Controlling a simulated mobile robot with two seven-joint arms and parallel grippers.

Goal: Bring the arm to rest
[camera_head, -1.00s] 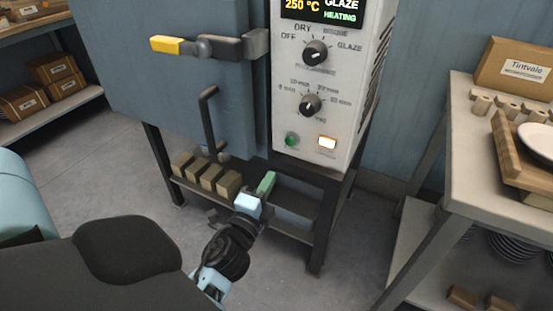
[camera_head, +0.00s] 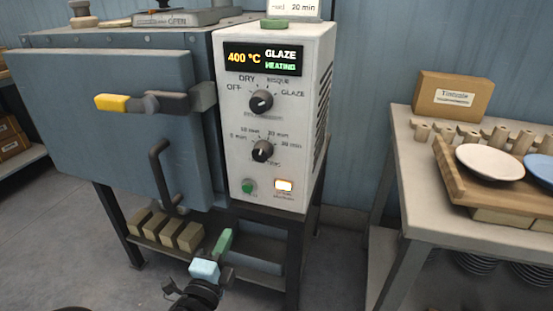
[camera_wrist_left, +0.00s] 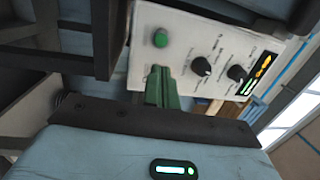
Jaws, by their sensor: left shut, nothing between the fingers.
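My left gripper (camera_head: 226,240) is low in the head view, in front of the kiln stand and below the white control panel (camera_head: 235,142). Its green fingers are shut and empty. They also show in the left wrist view (camera_wrist_left: 161,88), with the panel and green button (camera_wrist_left: 160,39) beyond. No contact with the panel is visible. Most of the arm is below the head view's edge. My right gripper is not in view.
The blue kiln door (camera_head: 105,135) is shut, its yellow-ended latch (camera_head: 112,103) across. The display (camera_head: 264,59) reads 400 °C GLAZE HEATING and a lamp (camera_head: 284,185) is lit. Blocks (camera_head: 172,232) sit on the stand's shelf. A table (camera_head: 398,150) with plates stands right.

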